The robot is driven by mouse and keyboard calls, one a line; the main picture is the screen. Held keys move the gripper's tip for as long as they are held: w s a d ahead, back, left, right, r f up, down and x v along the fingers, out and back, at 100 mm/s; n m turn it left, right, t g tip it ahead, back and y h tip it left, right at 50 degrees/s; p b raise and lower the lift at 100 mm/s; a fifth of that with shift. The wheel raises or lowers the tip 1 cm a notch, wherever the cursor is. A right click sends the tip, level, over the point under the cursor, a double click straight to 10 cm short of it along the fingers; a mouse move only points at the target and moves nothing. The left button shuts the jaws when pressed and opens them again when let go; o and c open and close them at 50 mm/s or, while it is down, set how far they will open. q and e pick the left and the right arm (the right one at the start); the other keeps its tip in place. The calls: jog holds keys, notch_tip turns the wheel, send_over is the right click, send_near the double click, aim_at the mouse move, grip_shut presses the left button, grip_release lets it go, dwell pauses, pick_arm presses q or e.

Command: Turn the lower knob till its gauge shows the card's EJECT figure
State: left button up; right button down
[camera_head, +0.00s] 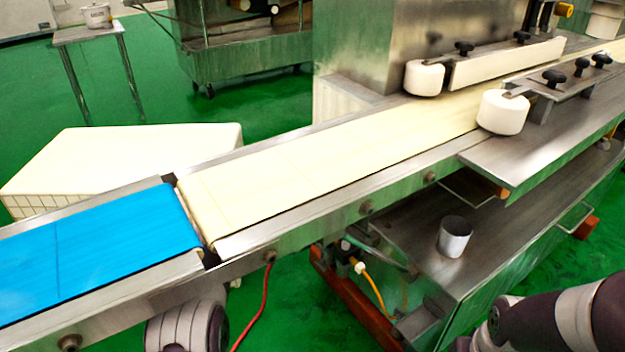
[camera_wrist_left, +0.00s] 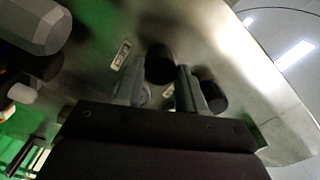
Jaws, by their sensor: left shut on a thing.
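In the left wrist view, my left gripper (camera_wrist_left: 160,76) faces a metal panel (camera_wrist_left: 215,50). Its two grey fingers are shut on a black knob (camera_wrist_left: 158,63), which shows between them. A second dark knob (camera_wrist_left: 210,96) sits just right of the right finger, partly hidden by it. I cannot tell from this view which knob is the lower one. A small pale label (camera_wrist_left: 120,54) is on the panel left of the fingers. No gauge face or card can be made out in either view. In the head view both grippers are out of frame.
In the head view a cream conveyor belt (camera_head: 330,150) and a blue belt (camera_head: 90,250) cross in front of me. A metal cup (camera_head: 454,236) stands on a lower shelf. A grey faceted part (camera_wrist_left: 35,22) is near the left wrist camera.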

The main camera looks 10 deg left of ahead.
pick_arm(q)
jog(key=shift+n, duration=0.8)
jog(key=o, duration=1.1)
jog(key=shift+c, duration=0.2)
jog(key=shift+s+a, duration=0.1)
